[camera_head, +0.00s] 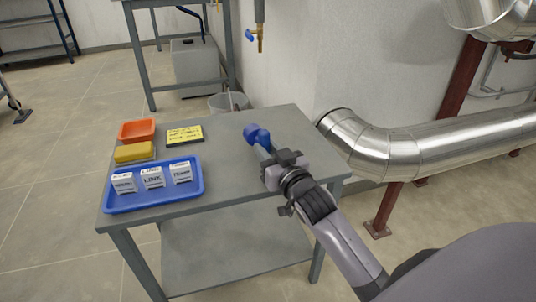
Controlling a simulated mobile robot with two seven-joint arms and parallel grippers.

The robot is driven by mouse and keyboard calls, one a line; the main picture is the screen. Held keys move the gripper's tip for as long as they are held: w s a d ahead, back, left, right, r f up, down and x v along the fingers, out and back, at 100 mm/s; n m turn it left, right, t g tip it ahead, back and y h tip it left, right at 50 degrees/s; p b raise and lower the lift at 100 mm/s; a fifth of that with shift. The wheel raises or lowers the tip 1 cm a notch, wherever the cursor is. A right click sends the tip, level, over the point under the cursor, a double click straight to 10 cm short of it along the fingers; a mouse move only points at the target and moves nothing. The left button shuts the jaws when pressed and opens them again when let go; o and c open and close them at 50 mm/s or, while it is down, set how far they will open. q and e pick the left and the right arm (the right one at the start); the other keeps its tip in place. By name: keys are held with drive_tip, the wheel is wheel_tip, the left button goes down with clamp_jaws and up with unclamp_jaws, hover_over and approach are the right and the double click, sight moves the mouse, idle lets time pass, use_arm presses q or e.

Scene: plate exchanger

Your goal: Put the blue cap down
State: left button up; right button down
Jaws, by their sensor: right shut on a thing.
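The blue cap (256,134) is at the tip of my right gripper (264,150), over the back right part of the grey table (231,184). My right gripper is shut on the cap; its arm comes in from the lower right. I cannot tell whether the cap touches the tabletop or is just above it. My left gripper is not in view.
On the table's left are a blue tray (152,204) with several white labelled pieces, a yellow sponge-like block (133,152), an orange tray (137,124) and a yellow-black label (184,135). The table's middle is clear. Silver pipes (430,148) run at right.

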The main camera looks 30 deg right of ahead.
drive_tip(key=c, duration=0.9)
unclamp_jaws()
drive_tip(key=shift+f, duration=0.1)
